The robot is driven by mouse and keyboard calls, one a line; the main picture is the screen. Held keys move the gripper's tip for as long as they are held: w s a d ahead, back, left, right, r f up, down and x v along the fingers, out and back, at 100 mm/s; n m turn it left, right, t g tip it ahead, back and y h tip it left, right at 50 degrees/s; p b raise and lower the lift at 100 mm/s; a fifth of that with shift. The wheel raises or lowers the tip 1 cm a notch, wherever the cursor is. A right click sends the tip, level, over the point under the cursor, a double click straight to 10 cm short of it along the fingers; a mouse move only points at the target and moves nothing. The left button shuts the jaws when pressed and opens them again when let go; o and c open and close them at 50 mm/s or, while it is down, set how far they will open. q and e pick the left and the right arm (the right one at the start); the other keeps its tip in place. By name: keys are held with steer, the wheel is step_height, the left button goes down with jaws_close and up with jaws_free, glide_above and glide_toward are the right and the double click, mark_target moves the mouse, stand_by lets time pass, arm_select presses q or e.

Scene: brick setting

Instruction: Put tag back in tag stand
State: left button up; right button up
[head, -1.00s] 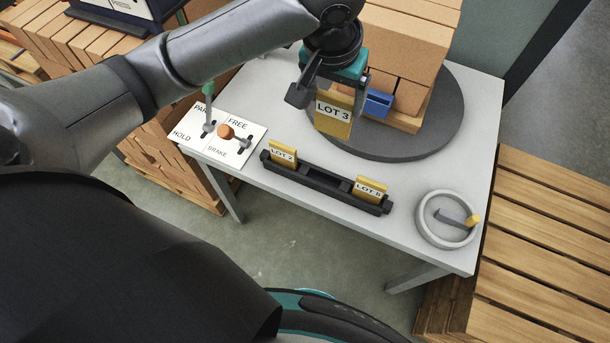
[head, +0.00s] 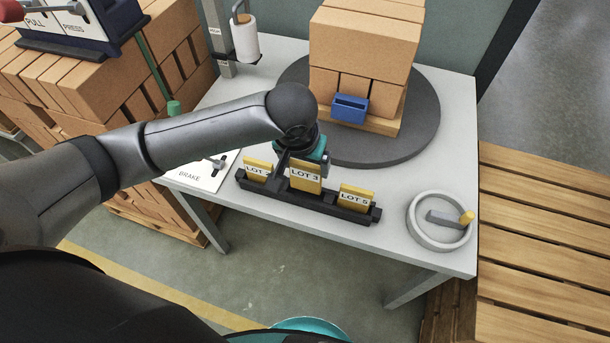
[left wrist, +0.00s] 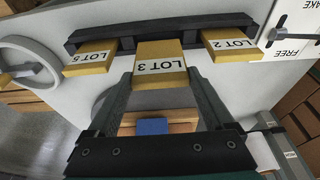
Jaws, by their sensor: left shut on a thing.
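The yellow LOT 3 tag (head: 305,177) is in my left gripper (head: 304,168), which is shut on it. In the head view it is upright over the middle of the black tag stand (head: 322,205), between the LOT 2 tag (head: 257,169) and the LOT 5 tag (head: 355,198). In the left wrist view the LOT 3 tag (left wrist: 161,66) is between the fingers, in front of the stand's middle gap. I cannot tell whether its lower edge is inside the slot. My right gripper is not in view.
A grey turntable (head: 425,125) with stacked bricks (head: 365,50) and a blue holder (head: 349,109) stands behind the stand. A grey handwheel (head: 412,222) is at the right of the table. The brake panel (head: 195,178) is at the left.

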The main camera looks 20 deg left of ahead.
mark_target(305, 174)
arm_select(q)
step_height(305, 174, down, 3)
steer(key=shift+f+b, duration=0.1)
steer(key=shift+b, duration=0.35)
steer(key=shift+f, duration=0.25)
steer(key=o, duration=1.6)
steer(key=shift+f, duration=0.1)
steer(key=shift+c, duration=0.2)
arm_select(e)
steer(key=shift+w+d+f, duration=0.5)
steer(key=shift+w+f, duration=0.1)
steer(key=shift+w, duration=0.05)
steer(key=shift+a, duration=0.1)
